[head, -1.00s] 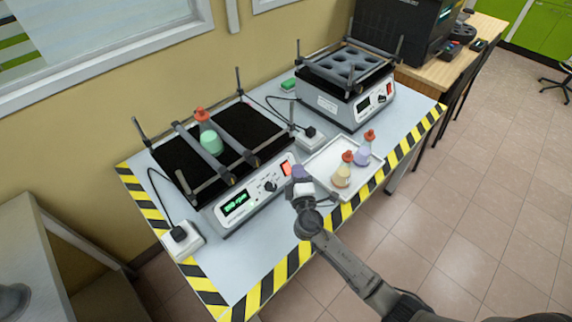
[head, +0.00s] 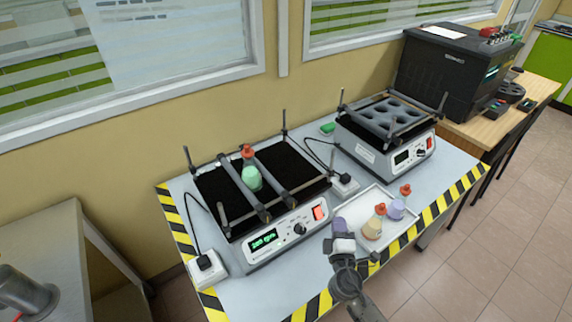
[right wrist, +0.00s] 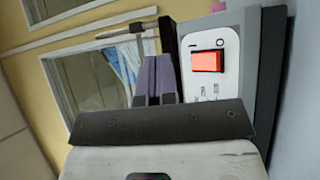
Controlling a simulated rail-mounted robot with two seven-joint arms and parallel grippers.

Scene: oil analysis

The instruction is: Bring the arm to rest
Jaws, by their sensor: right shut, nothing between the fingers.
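My right gripper (head: 340,227) is in front of the near shaker, just right of its red power switch (head: 319,213). Its purple fingers (right wrist: 156,79) are shut together with nothing between them. In the right wrist view the switch (right wrist: 208,62) glows red to the right of the fingers, and they appear apart from it. The near shaker (head: 283,243) has a lit green display (head: 264,239). A green flask with a red cap (head: 252,178) stands between the bars on its black platform. My left gripper is not in view.
A white tray (head: 392,244) right of my right gripper holds a yellowish flask (head: 373,226) and a lilac flask (head: 396,209), both red-capped. A second shaker (head: 390,150) stands behind it. Black-and-yellow tape (head: 440,207) edges the table. Open floor lies to the right.

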